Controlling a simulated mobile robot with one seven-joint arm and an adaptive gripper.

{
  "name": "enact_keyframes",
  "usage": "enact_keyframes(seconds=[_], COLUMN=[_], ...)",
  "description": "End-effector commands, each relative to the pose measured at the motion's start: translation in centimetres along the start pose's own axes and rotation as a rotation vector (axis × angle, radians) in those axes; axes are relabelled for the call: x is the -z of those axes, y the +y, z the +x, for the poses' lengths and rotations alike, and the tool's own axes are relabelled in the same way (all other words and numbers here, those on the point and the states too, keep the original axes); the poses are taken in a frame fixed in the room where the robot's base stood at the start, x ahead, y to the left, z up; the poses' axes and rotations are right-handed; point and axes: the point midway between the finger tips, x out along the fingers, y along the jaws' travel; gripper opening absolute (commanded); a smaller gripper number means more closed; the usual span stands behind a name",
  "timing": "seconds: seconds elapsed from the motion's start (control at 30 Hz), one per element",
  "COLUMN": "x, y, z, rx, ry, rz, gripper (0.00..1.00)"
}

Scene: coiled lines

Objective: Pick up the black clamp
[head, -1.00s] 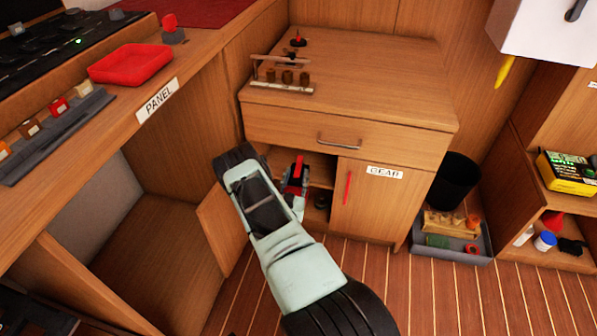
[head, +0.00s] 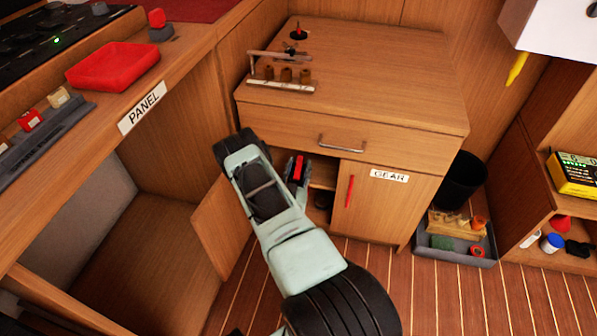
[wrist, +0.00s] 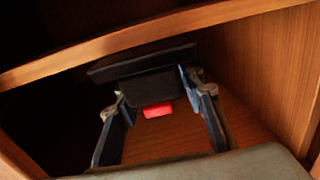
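A black blocky thing (wrist: 150,87), which looks like the black clamp, shows in the wrist view with a wide dark bar along its top and a small red part below. My gripper (wrist: 154,92) has its two fingers apart, one on each side of this block. The block fills most of the gap between the fingertips; I cannot tell whether they press on it. In the head view my gripper (head: 295,178) is at the open left side of the gear cabinet, beside a red part (head: 299,168). My arm hides much of the opening.
The cabinet's wooden edge crosses the top of the wrist view, and a wooden wall (wrist: 255,60) stands close on the right. The closed GEAR door (head: 385,205) is right of the opening. An open door (head: 220,225) stands left. A drawer (head: 350,140) is above.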

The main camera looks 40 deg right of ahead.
Motion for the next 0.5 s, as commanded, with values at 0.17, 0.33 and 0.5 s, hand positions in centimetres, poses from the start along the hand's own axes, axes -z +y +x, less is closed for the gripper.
enact_keyframes(seconds=[0.17, 0.33, 0.5], x=[0.00, 0.00, -0.01], y=[-0.01, -0.01, -0.01], z=[0.00, 0.01, 0.01], rx=[0.000, 0.000, 0.000], ry=[0.000, 0.000, 0.000], rz=[0.000, 0.000, 0.000], gripper=[0.32, 0.13, 0.00])
